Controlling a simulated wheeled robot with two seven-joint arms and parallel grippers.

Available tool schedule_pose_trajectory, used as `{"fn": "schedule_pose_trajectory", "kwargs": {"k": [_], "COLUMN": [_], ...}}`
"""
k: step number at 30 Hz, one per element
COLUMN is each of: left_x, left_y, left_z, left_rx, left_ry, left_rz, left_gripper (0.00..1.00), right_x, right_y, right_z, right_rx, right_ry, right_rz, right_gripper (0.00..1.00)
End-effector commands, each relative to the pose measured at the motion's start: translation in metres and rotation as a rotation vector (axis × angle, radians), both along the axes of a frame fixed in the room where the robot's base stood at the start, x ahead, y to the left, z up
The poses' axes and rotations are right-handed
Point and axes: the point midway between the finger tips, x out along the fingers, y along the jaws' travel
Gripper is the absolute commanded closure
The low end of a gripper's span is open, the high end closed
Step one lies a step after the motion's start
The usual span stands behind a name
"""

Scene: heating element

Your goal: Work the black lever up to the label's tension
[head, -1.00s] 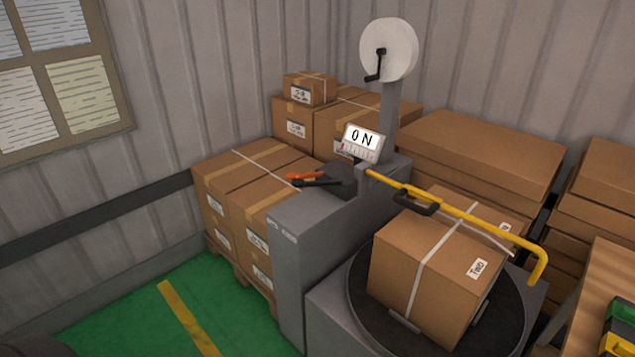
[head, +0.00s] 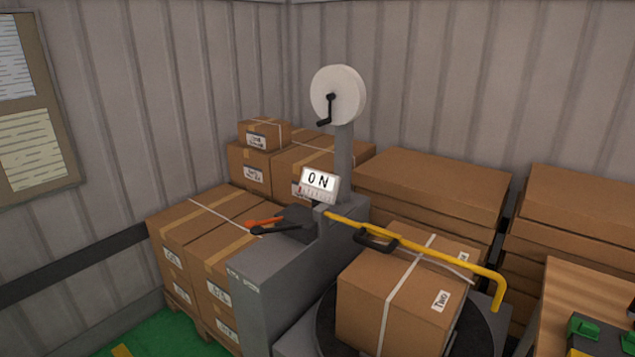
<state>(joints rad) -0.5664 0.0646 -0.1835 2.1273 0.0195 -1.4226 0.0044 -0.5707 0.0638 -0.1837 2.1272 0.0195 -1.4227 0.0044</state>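The black lever (head: 274,230) sticks out to the left from a dark block (head: 300,219) on top of the grey machine (head: 262,290), beside an orange lever (head: 264,222). A white display (head: 319,183) above them reads "ON" and has a small scale under it. A strapped box (head: 388,312) labelled "Two" sits on the round black turntable (head: 473,331), with a white strap (head: 405,292) around it. Neither of my grippers shows in the head view.
A yellow bar (head: 440,258) with a black handle (head: 377,239) reaches over the box. A white reel with a crank (head: 338,95) stands on a post. Stacked cartons (head: 196,222) stand close to the left and behind. A wooden table (head: 585,290) with green items is at right.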

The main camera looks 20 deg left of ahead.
Motion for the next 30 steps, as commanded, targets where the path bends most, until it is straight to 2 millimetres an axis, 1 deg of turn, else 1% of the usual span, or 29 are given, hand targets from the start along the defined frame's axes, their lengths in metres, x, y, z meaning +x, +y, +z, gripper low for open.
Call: {"fn": "schedule_pose_trajectory", "kwargs": {"k": [7,8,9,13,14,15,21,30], "left_x": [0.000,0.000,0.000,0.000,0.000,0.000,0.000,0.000], "left_y": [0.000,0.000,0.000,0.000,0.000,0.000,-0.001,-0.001], "left_z": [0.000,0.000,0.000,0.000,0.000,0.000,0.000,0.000], "left_rx": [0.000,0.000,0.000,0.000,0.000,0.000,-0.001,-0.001], "left_ry": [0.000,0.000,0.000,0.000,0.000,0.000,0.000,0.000], "left_rz": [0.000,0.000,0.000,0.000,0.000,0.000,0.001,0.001], "left_gripper": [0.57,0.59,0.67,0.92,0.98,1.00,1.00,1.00], "right_x": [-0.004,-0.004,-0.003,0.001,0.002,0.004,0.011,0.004], "right_y": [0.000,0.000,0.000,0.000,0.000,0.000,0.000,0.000], "right_z": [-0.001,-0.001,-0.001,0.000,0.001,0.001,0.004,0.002], "right_rx": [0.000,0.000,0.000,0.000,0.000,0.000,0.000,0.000], "right_ry": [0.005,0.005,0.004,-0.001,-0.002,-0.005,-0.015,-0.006], "right_rz": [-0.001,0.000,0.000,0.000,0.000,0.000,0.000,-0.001], "right_gripper": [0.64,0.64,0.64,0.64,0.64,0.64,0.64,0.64]}}
